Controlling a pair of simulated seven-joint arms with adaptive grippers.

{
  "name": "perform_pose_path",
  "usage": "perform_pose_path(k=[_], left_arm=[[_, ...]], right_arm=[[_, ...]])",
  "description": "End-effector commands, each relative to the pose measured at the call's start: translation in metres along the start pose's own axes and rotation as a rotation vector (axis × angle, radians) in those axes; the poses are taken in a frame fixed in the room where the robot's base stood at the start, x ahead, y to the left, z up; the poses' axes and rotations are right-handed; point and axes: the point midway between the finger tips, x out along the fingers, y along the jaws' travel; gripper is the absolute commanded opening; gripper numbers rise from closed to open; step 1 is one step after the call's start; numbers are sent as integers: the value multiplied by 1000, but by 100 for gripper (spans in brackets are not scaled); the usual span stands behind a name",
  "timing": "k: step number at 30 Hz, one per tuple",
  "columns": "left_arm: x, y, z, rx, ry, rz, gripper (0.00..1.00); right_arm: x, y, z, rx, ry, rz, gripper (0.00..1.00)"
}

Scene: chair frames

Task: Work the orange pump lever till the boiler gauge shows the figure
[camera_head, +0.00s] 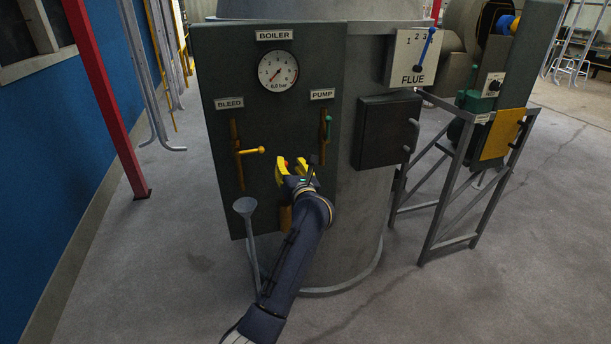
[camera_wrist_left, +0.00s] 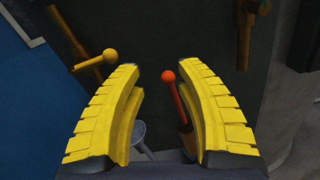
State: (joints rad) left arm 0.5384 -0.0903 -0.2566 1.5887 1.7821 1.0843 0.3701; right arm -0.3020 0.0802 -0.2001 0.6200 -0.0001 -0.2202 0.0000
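An orange-red lever with a round tip (camera_wrist_left: 168,77) stands between the fingers of my left gripper (camera_wrist_left: 157,68) in the left wrist view, nearer the right finger; I cannot tell whether they touch. In the head view the left gripper (camera_head: 293,166) is in front of the dark panel's lower right, its yellow fingers apart. There an orange part (camera_head: 285,218) shows below it, and the arm hides much of that area. My right gripper is out of view.
A yellow-knobbed BLEED valve (camera_head: 250,151) is left of the gripper. A grey funnel (camera_head: 245,207) stands below it. A blue FLUE lever (camera_head: 426,48), a dark door (camera_head: 383,133) and a metal frame (camera_head: 443,205) are to the right.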

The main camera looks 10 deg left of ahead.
Motion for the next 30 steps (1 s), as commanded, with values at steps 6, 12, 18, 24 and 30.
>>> perform_pose_path(k=[6, 12, 18, 24, 30], left_arm=[[-4, -5, -28, -189, 148, -20, 35], [3, -4, -33, -215, 164, -12, 35], [24, -4, -36, -212, 163, -10, 35], [48, -5, -40, -211, 163, -11, 35], [68, -6, -43, -210, 161, -11, 35]], right_arm=[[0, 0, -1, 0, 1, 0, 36], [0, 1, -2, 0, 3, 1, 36], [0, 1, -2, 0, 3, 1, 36], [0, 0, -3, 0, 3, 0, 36], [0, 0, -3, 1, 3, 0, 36]])
